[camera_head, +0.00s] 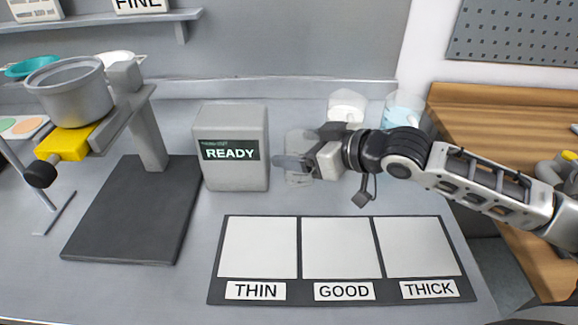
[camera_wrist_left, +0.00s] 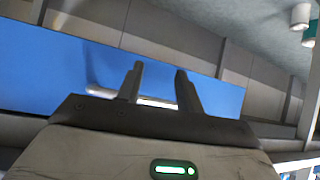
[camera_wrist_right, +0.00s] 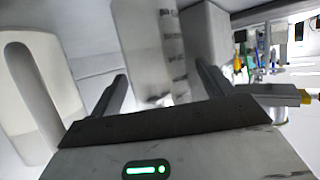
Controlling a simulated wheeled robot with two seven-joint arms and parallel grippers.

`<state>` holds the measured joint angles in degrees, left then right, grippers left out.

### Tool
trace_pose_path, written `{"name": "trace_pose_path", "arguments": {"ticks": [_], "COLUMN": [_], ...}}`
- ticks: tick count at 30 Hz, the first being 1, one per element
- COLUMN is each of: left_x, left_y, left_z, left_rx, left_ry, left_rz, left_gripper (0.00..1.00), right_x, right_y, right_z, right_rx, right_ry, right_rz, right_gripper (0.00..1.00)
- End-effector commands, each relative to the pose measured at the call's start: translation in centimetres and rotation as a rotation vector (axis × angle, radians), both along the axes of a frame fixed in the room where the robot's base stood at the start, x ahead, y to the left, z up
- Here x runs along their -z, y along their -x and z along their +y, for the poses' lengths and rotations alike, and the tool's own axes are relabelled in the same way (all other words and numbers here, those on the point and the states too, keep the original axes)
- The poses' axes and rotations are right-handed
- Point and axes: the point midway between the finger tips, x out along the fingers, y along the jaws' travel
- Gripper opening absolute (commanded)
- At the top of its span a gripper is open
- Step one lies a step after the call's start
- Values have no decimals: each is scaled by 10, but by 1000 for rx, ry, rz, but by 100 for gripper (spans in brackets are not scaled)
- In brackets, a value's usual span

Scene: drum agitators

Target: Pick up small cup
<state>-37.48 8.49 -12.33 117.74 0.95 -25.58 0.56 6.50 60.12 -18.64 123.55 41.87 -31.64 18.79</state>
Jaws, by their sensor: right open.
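A small pale cup (camera_head: 297,178) stands beside the READY box, partly hidden by my right gripper (camera_head: 292,162). In the right wrist view an upright pale piece with graduation marks, seemingly this cup (camera_wrist_right: 158,45), shows between the fingers of my right gripper (camera_wrist_right: 165,95). Those fingers are spread apart, one on each side of it; I cannot tell whether either touches it. My left gripper (camera_wrist_left: 158,85) has its fingers apart with nothing between them, facing a blue panel away from the counter. It is outside the head view.
The READY box (camera_head: 233,150) stands left of the cup. A white vessel (camera_head: 347,106) and a clear beaker with pale blue contents (camera_head: 402,110) stand behind my right arm. A mat labelled THIN, GOOD, THICK (camera_head: 345,290) lies in front. A grey pot (camera_head: 70,95) sits on a stand.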

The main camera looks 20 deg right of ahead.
Motion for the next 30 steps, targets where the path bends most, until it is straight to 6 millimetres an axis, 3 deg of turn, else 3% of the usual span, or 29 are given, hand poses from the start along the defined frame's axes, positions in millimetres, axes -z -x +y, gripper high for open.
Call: {"name": "trace_pose_path", "arguments": {"ticks": [7,12,23,30], "left_x": [-1,0,3,-1], "left_y": [5,6,6,4], "left_z": [-1,-1,-1,-1], "left_rx": [6,6,6,6], "left_ry": [0,0,-3,-3], "left_rz": [6,8,12,6], "left_gripper": [36,36,36,36], "right_x": [-1,0,-7,-53], "right_y": [0,0,-1,-1], "right_z": [0,0,0,0], "right_rx": [1,1,1,0], "right_ry": [0,0,2,4], "right_rz": [0,0,-2,-7], "right_gripper": [78,33,33,33]}}
